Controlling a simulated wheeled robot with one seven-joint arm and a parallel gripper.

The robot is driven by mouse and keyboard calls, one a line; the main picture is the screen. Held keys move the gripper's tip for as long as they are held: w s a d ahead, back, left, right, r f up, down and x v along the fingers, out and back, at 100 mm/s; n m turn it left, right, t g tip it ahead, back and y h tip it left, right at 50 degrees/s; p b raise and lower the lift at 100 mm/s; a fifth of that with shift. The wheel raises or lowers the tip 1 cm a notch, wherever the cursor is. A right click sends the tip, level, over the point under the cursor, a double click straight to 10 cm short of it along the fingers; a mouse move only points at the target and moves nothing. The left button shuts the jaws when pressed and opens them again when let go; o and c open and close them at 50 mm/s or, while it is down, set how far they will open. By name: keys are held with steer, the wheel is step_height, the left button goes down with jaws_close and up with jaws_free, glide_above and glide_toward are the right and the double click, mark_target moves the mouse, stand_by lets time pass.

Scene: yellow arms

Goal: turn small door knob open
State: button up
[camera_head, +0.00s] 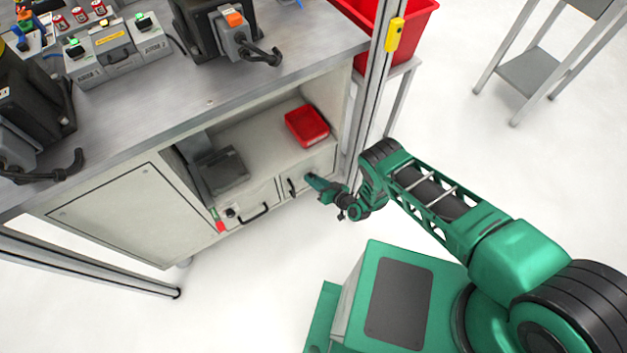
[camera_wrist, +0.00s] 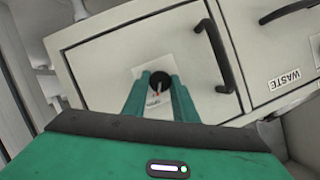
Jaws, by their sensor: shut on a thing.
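The small knob (camera_wrist: 160,84) is round and black with a red and white mark, on a pale grey door (camera_wrist: 110,60) in the wrist view. A label, partly hidden, sits beside it. My gripper (camera_wrist: 161,85) has its two green fingers on either side of the knob and is shut on it. The door's black bar handle (camera_wrist: 214,52) is beside it. In the head view, my gripper (camera_head: 308,177) is at the right front of the workbench cabinet, right of that handle (camera_head: 291,187), and hides the knob. The door looks shut.
A drawer marked WASTE, with its own handle (camera_wrist: 287,12), adjoins the door. A red bin (camera_head: 307,125) sits on the shelf above. An aluminium post (camera_head: 371,90) rises beside the cabinet, near my arm. The floor (camera_head: 240,300) in front is clear.

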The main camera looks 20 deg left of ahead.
steer(key=shift+w+d+m+y, duration=0.15)
steer(key=shift+m+y, duration=0.15)
steer(key=shift+m, duration=0.3)
steer(key=shift+w+d, duration=0.1)
steer(key=o, duration=1)
steer(key=shift+f, duration=0.1)
steer(key=shift+o, duration=0.2)
